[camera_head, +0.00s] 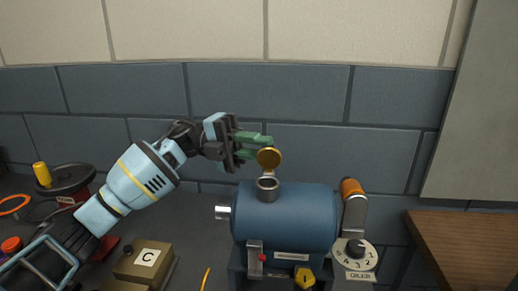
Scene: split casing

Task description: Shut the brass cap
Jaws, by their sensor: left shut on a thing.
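The round brass cap (269,157) stands tilted up above a short metal neck (267,187) on top of a blue cylindrical casing (286,216). The neck's mouth shows uncovered. My left gripper (256,147) reaches in from the left, with green fingers at the cap's upper left edge. It is shut on the brass cap; the exact contact is small and partly hidden. My right gripper is not in view.
A numbered dial (354,252) and an orange-topped lever (352,190) are right of the casing. A box marked C (146,261) is at lower left. A wooden surface (470,243) lies at right. A tiled wall stands behind.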

